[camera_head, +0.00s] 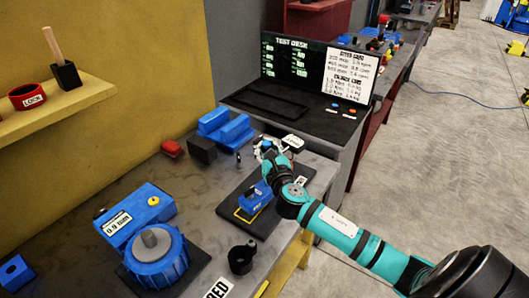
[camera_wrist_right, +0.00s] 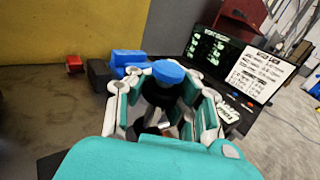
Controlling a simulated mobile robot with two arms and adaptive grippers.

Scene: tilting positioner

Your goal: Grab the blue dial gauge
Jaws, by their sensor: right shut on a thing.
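The blue dial gauge shows in the wrist view as a round blue top (camera_wrist_right: 168,72) on a dark body, between the fingers. My right gripper (camera_wrist_right: 165,105) is shut on it, with fingers on both sides. In the head view my right gripper (camera_head: 270,150) is above the far end of a black board (camera_head: 232,208) on the bench. There the gauge is mostly hidden by the fingers and wrist, and I cannot tell whether it touches anything below. My left gripper is not in view.
A blue block (camera_head: 256,197) with a yellow frame sits on the black board. A black cup (camera_head: 242,257) and a large blue round fixture (camera_head: 157,257) stand nearer. Behind the gripper are a blue stepped block (camera_head: 227,130), a black block (camera_head: 202,149) and a screen (camera_head: 315,66).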

